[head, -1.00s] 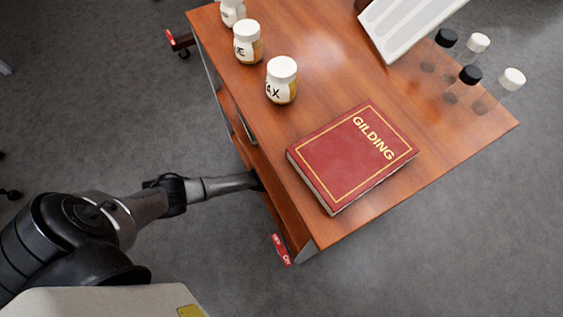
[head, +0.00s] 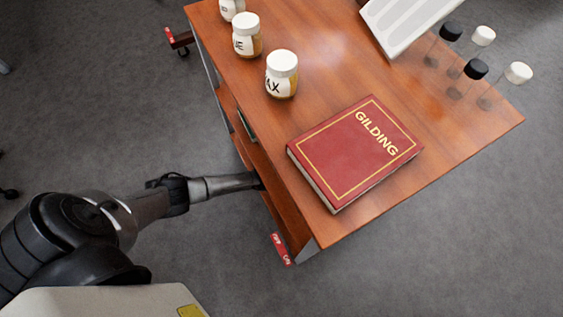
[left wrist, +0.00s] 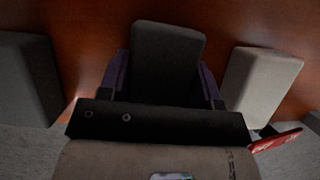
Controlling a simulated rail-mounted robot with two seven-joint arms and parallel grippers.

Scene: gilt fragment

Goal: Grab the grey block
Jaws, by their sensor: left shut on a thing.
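A dark grey block (left wrist: 168,45) stands in the middle of the left wrist view on a reddish-brown wooden surface. My left gripper (left wrist: 163,80) has one finger on each side of this block and is shut on it. In the head view my left arm (head: 218,186) reaches under the tabletop into the side of the wooden cart. Its fingers and the block are hidden there. My right gripper is not in view.
In the left wrist view, another dark block (left wrist: 30,80) stands to the left and a pale block (left wrist: 262,80) to the right. The wooden cart (head: 325,228) carries a red book (head: 355,150), white-lidded jars (head: 282,73), capped vials (head: 475,68) and a white tray (head: 405,25).

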